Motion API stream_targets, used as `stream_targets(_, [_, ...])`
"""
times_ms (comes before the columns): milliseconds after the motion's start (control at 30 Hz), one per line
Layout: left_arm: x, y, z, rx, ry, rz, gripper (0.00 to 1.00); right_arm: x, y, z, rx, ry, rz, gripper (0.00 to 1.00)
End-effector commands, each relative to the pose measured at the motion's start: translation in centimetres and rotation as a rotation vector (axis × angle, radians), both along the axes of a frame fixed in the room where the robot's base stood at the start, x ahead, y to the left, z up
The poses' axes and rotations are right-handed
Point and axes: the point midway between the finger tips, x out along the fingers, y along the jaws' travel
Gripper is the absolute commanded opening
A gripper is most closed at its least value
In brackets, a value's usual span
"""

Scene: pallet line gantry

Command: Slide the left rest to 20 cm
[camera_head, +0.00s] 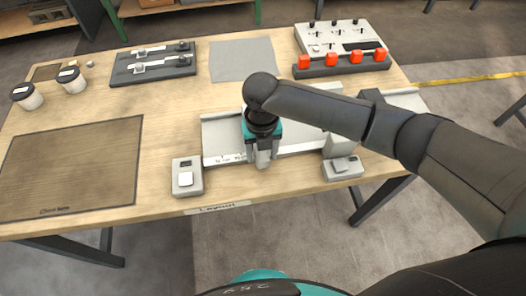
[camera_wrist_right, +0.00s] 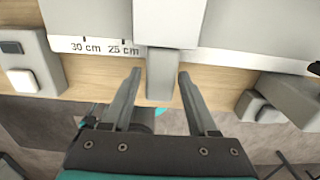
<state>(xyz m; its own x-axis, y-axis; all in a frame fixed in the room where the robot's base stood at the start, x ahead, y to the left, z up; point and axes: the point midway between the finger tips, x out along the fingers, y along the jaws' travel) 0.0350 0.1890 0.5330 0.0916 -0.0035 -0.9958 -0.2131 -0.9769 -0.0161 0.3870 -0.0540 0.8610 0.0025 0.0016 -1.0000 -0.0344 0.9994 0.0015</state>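The left rest is a light grey block (camera_wrist_right: 168,20) on a pale rail with a printed scale (camera_wrist_right: 98,46). A narrow grey tab (camera_wrist_right: 162,80) sticks out from its front. In the right wrist view, the scale reads 30 cm and 25 cm just left of the block; the block hides the part behind it. My right gripper (camera_wrist_right: 161,72) is open, its fingers on either side of the tab with small gaps. In the head view, my right gripper (camera_head: 262,140) is over the rail (camera_head: 222,128), mostly covering the rest. My left gripper is not in view.
Button boxes stand left (camera_head: 187,177) and right (camera_head: 342,168) of the rail's front. Another grey block (camera_head: 340,144) sits at the rail's right. Behind are a dark slider fixture (camera_head: 153,64), a grey mat (camera_head: 240,58) and a switch panel (camera_head: 338,37). A brown mat (camera_head: 70,165) lies left.

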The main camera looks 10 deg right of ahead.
Motion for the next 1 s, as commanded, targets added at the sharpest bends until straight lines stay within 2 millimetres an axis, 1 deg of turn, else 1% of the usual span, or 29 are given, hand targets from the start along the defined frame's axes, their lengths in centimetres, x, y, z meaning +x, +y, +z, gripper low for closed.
stream_targets(33, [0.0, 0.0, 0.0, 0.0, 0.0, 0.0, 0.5, 0.0, 0.0, 0.0, -0.001, 0.001, 0.0, 0.66])
stream_targets(100, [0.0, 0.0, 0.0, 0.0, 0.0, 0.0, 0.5, 0.0, -0.1, -0.1, -0.001, 0.001, 0.0, 0.72])
stream_targets(367, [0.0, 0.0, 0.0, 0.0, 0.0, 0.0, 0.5, -0.1, -0.1, 0.0, -0.001, 0.002, 0.0, 0.72])
stream_targets(467, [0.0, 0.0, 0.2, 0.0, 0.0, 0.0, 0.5, 0.0, -0.1, 0.7, 0.0, 0.0, 0.0, 0.72])
stream_targets(567, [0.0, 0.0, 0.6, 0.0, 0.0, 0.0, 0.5, 0.0, -0.1, 2.2, -0.001, -0.001, 0.0, 0.72])
stream_targets(900, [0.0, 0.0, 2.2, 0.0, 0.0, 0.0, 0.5, 0.0, -0.1, 10.4, 0.0, -0.003, 0.001, 0.72])
stream_targets(1000, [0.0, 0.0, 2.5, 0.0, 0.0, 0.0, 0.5, 0.0, 0.0, 12.3, -0.001, -0.002, 0.001, 0.72])
